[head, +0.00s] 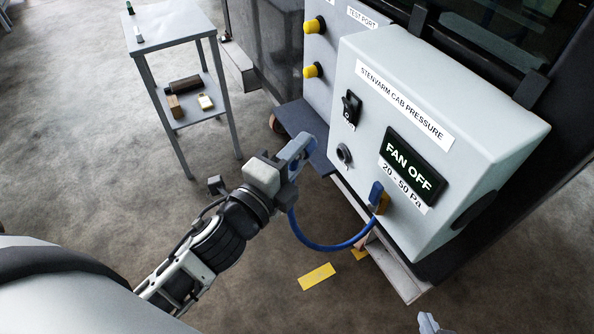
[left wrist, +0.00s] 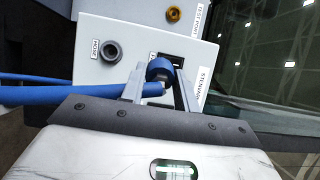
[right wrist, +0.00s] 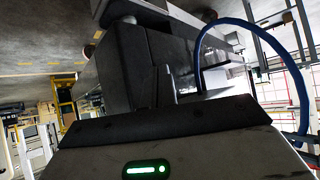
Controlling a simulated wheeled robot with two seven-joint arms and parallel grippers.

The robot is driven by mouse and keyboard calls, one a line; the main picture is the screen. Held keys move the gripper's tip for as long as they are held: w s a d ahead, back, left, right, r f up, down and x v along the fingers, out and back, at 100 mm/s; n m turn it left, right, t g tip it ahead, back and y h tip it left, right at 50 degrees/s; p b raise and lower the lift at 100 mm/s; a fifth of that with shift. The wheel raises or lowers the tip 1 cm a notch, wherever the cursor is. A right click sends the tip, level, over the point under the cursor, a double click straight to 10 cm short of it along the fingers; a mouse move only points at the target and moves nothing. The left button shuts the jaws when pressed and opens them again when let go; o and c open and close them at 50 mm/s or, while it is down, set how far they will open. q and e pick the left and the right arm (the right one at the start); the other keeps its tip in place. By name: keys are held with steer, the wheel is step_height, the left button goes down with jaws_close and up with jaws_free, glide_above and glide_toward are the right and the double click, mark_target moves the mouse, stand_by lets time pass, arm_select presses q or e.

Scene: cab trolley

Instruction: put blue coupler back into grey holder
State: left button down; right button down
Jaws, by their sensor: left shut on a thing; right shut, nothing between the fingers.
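My left gripper (head: 299,150) is shut on the blue coupler (left wrist: 159,69), in front of the pale cab pressure box. In the left wrist view the coupler sits between the two fingers (left wrist: 160,88), with the blue hose (left wrist: 60,94) running off to the left. In the head view the hose (head: 330,247) loops down from the gripper to a blue and tan fitting on the box. A round grey socket (left wrist: 110,51) labelled HOSE is apart from the coupler; I cannot tell whether it is the grey holder. My right gripper (head: 428,322) is shut and empty at the bottom edge.
The pressure box (head: 450,110) reads FAN OFF. Open floor lies between trolley and box.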

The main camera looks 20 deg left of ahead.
arm_select(q)
step_height(320, 180, down, 9)
steer(key=w+a+m+g+h+b, duration=0.1)
steer(key=w+m+g+h, duration=0.1)
steer(key=m+h, duration=0.3)
steer(key=g+h, duration=0.1)
steer(key=h, duration=0.1)
steer(key=shift+w+a+g+h, duration=0.25)
steer(key=shift+w+g+h, duration=0.05)
steer(key=shift+w, duration=0.05)
arm_select(e)
steer(key=shift+w+a+r, duration=0.1)
steer(key=shift+w+a, duration=0.1)
steer(key=shift+w, duration=0.45)
steer(key=shift+s, duration=0.1)
arm_select(q)
steer(key=shift+b+x, duration=0.8)
steer(key=shift+x, duration=2.1)
arm_select(e)
steer(key=shift+f, duration=0.45)
steer(key=shift+a+r, duration=0.1)
steer(key=shift+r, duration=0.15)
arm_select(q)
steer(key=shift+w+d, duration=0.2)
steer(key=shift+w, duration=0.15)
arm_select(e)
steer(key=shift+f, duration=0.15)
